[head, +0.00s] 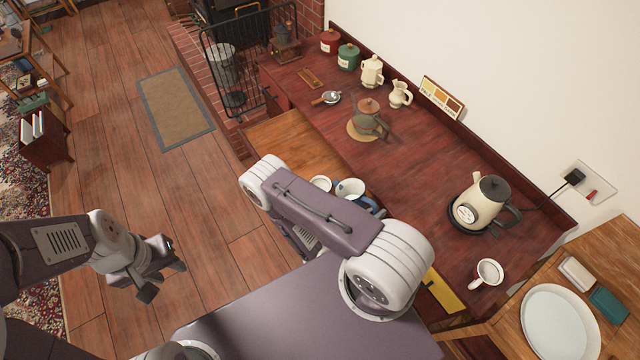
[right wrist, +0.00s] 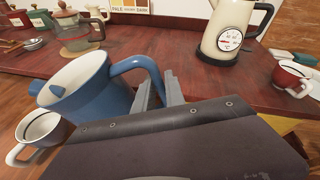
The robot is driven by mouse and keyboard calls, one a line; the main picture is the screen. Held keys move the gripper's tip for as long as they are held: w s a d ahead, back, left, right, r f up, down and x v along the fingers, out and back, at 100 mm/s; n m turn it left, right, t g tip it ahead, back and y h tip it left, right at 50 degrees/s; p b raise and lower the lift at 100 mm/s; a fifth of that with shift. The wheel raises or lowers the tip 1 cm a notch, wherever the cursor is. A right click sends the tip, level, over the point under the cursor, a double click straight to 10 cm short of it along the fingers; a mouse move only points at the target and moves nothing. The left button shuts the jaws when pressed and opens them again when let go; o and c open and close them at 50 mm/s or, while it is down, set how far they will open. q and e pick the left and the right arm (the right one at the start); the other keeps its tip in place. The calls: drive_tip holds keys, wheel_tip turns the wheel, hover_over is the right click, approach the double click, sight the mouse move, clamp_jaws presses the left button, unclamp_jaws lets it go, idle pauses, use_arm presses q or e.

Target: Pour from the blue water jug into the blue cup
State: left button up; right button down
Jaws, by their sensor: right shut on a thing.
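The blue water jug (right wrist: 92,88), white inside, fills the left of the right wrist view. In the head view its rim (head: 350,187) and blue handle show beyond my right arm. My right gripper (right wrist: 160,92) is shut on the jug's handle; the head view hides its fingers behind the arm. My left gripper (head: 165,279) is open and empty above the floor.
A cream kettle (head: 482,204) stands on the dark red counter (head: 425,165), with a red-and-white cup (head: 487,273) in front. A glass coffee pot (head: 369,124) and several canisters stand further back. A plate (head: 555,325) lies on the wooden surface at right.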

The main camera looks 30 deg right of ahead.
sight(363, 198)
drive_tip(key=shift+w+r+n+g, duration=0.3)
drive_tip(key=shift+w+r+n, duration=0.25)
drive_tip(key=shift+w+n, duration=0.1)
drive_tip(key=shift+w+a+r+n+h+b, duration=0.15)
drive_tip(key=shift+w+a+r+n+b, duration=0.1)
drive_tip(key=shift+w+n, duration=0.15)
drive_tip(key=shift+w+a+r+n+h+b, duration=0.15)
drive_tip(key=shift+w+a+n, duration=0.1)
drive_tip(key=shift+w, duration=0.25)
drive_tip(key=shift+w+a+r+g, duration=0.1)
drive_tip(key=shift+w+r+g, duration=0.1)
drive_tip(key=shift+g, duration=0.1)
drive_tip(key=shift+w+r+n, duration=0.2)
drive_tip(key=shift+w+n, duration=0.05)
drive_tip(key=shift+n, duration=0.35)
drive_tip(key=shift+w+a+r+g, duration=0.15)
drive_tip(key=shift+w+a+g, duration=0.05)
drive_tip(key=shift+w+g, duration=0.1)
drive_tip(key=shift+d, duration=0.2)
drive_tip(key=shift+n, duration=0.3)
drive_tip(key=shift+w+a+r+h, duration=0.1)
drive_tip(key=shift+w+a+h, duration=0.15)
drive_tip(key=shift+h, duration=0.15)
